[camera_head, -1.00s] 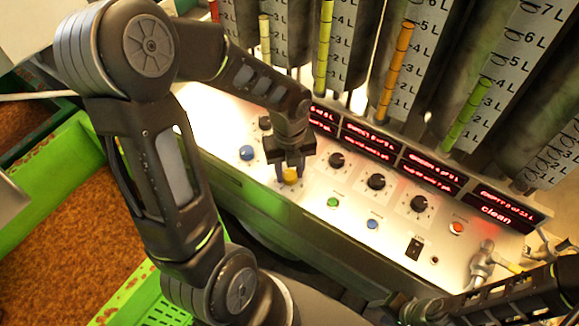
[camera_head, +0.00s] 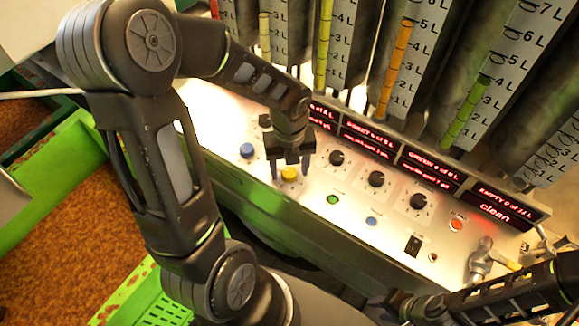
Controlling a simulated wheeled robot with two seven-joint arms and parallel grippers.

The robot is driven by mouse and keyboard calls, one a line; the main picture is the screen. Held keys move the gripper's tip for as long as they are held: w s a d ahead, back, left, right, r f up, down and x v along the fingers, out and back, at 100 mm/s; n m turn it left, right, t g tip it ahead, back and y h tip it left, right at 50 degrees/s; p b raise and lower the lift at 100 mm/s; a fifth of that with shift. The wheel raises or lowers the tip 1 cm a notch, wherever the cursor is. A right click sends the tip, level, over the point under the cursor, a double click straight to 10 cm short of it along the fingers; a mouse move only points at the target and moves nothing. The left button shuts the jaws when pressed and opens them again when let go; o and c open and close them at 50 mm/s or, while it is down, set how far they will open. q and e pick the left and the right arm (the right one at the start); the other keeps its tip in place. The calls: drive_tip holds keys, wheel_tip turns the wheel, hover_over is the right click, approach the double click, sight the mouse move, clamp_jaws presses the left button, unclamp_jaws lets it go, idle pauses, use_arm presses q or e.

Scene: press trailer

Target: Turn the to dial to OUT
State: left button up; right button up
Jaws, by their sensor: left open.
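The control panel carries black pointer dials: one at the left (camera_head: 336,158), one in the middle (camera_head: 376,179), one at the right (camera_head: 418,201). Another dark dial (camera_head: 265,121) is partly hidden behind my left arm. The dial labels are too small to read, so I cannot tell which is the to dial. My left gripper (camera_head: 290,166) is open and empty, just above and behind a yellow button (camera_head: 289,174), left of the left dial. My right gripper (camera_head: 402,304) is low at the bottom right, off the panel; its jaws are too dark to judge.
A blue button (camera_head: 247,151), a green button (camera_head: 333,199), another blue button (camera_head: 372,221) and a red button (camera_head: 456,225) sit on the panel. Red displays (camera_head: 430,170) and graduated tubes (camera_head: 397,70) stand behind. A tap (camera_head: 481,259) is at right, a green crate (camera_head: 60,190) at left.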

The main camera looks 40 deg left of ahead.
sight(289, 172)
use_arm(q)
drive_tip(key=shift+r, duration=3.9)
